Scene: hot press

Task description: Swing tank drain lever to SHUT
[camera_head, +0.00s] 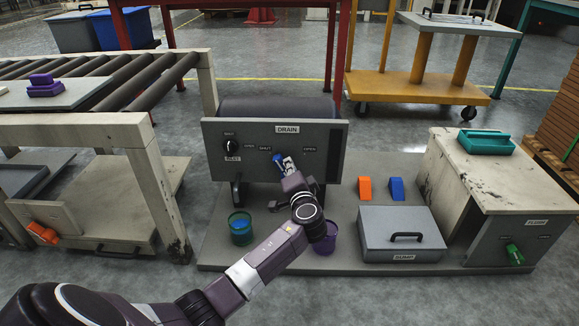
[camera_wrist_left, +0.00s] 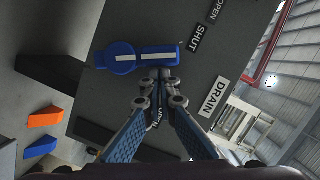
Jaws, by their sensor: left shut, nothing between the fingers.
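The blue drain lever (camera_head: 277,158) is on the grey tank panel (camera_head: 330,165), below the DRAIN label (camera_head: 288,129), and my left gripper partly hides it. In the left wrist view the lever (camera_wrist_left: 140,58) has a round hub and a white stripe, and its free end points toward the SHUT label (camera_wrist_left: 197,38). My left gripper (camera_head: 287,166) is shut and empty. In the left wrist view its fingertips (camera_wrist_left: 160,76) are against or very near the lever's side facing the OPEN label (camera_head: 310,149). My right gripper is not in view.
A green cup (camera_head: 240,228) and a purple cup (camera_head: 325,240) stand below. Orange (camera_head: 365,188) and blue (camera_head: 397,189) wedges and a SUMP lid (camera_head: 400,225) are to the right.

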